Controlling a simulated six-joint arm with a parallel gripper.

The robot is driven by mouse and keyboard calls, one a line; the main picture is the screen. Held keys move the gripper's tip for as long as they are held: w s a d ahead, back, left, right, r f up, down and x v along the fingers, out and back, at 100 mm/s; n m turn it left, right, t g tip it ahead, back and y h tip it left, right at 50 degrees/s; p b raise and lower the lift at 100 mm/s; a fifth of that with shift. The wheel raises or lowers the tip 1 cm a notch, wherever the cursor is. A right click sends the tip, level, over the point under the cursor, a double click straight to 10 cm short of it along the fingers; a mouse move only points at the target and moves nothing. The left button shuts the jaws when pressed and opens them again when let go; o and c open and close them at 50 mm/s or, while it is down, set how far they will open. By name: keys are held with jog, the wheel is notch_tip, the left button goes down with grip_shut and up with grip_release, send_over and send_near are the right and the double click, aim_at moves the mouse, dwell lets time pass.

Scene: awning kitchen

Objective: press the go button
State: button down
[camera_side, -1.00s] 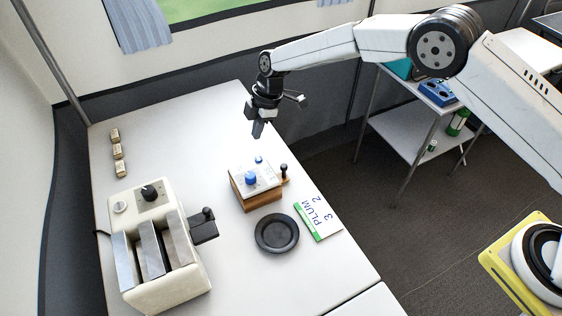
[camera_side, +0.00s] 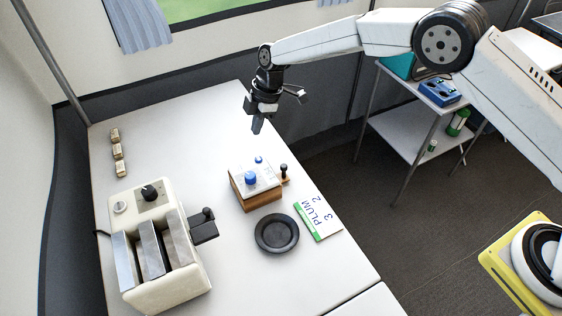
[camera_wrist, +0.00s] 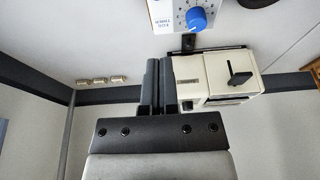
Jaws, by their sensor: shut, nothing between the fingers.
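My gripper (camera_side: 257,128) is shut and empty, pointing down above the table's far right part, behind a wooden box (camera_side: 255,195) and clear of it. The box has a pale sloped panel (camera_side: 262,179) with a large blue knob (camera_side: 251,177) and a smaller blue part (camera_side: 259,159). In the wrist view my gripper's fingers (camera_wrist: 159,62) are together, with the blue knob (camera_wrist: 197,18) and its dial marks at the top. A cream toaster (camera_side: 165,195) has a round silver button (camera_side: 120,207) and a black knob (camera_side: 150,193). No go label is legible, so I cannot tell which is the go button.
A small black-topped lever (camera_side: 284,170) stands at the box's right side. Several small labelled blocks (camera_side: 119,152) sit at the left. The table (camera_side: 190,130) behind the box is clear.

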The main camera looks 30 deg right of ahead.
jog(key=shift+r, duration=1.05)
dwell(0.5)
jog(key=shift+d, duration=0.15)
jog(key=s+d+r+m+t+h, duration=0.1)
jog(key=s+d+r+m, duration=0.2)
jog(key=s+d+m, duration=0.35)
jog(key=s+d+r+m+t+h, duration=0.1)
jog(key=s+d+r+m, duration=0.2)
jog(key=d, duration=0.6)
jog(key=s+d+m, duration=0.4)
jog(key=s+d, duration=0.1)
jog(key=s, duration=0.4)
jog(key=s+d+m+h, duration=0.1)
jog(key=s+d+m, duration=0.3)
jog(key=s, duration=0.6)
jog(key=shift+d+t, duration=0.3)
jog(key=shift+d, duration=0.1)
jog(key=shift+w+m, duration=0.1)
jog(key=shift+m, duration=0.15)
